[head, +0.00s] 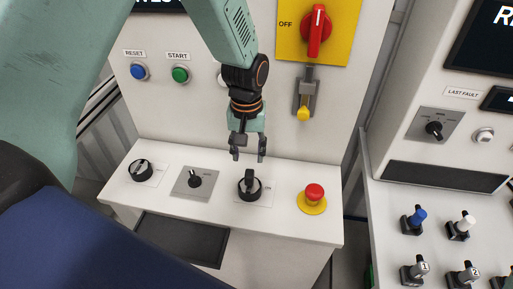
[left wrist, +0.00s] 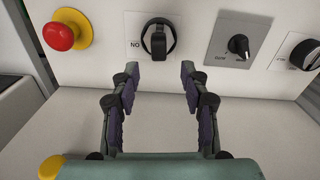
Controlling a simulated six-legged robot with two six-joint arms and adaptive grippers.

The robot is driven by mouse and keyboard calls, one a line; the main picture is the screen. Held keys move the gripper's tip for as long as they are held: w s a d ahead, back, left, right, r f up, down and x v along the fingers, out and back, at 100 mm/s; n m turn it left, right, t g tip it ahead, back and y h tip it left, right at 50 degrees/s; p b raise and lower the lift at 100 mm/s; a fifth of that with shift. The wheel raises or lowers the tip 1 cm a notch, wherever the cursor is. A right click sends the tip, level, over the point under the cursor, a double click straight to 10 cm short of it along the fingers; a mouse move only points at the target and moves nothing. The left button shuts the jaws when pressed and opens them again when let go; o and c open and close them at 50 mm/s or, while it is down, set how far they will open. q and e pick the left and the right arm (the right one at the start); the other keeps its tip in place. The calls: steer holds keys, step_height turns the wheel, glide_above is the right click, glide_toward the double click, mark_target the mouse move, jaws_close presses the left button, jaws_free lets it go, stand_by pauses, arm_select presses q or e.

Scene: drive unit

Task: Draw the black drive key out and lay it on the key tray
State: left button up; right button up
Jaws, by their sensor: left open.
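The black drive key (head: 249,183) stands upright in its round black switch on the sloping white console, and it also shows in the left wrist view (left wrist: 158,40). My left gripper (head: 248,155) is open and points down just above and behind the key in the head view. In the left wrist view its two fingertips (left wrist: 160,74) are apart, with the key beyond the gap between them, and nothing is held. A dark shallow tray (head: 180,240), which looks like the key tray, lies at the console's front. My right gripper is not in view.
A red emergency button (head: 314,193) on a yellow base stands right of the key. A small selector (head: 194,179) and another black switch (head: 141,170) lie to its left. A yellow-tipped lever (head: 303,112) hangs on the upright panel. A second console (head: 390,210) stands at the right.

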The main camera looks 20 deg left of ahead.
mark_target(249, 172)
arm_select(q)
steer(key=shift+s+a+f, duration=0.2)
steer(key=shift+a+f, duration=0.05)
steer(key=shift+f+b, duration=0.3)
steer(key=shift+b, duration=0.15)
steer(key=f+b, duration=0.2)
steer(key=d+f+b, duration=0.1)
steer(key=f, duration=0.1)
steer(key=shift+w+f+b, duration=0.1)
steer(key=shift+w+b, duration=0.3)
steer(key=f, duration=0.1)
steer(key=f+b, duration=0.1)
steer(key=f, duration=0.1)
steer(key=f+b, duration=0.1)
steer(key=shift+s+a+f, duration=0.2)
steer(key=shift+s+a, duration=0.15)
steer(key=shift+s, duration=0.05)
steer(key=shift+w+d+f, duration=0.1)
steer(key=shift+w+f, duration=0.05)
steer(key=shift+f, duration=0.05)
steer(key=shift+w+d, duration=0.25)
steer(key=shift+s+a+r, duration=0.1)
steer(key=shift+s+a, duration=0.2)
steer(key=c, duration=0.5)
steer(key=shift+w+d, duration=0.2)
steer(key=shift+d, duration=0.05)
steer(key=c, duration=0.4)
steer(key=shift+a, duration=0.1)
jaws_close()
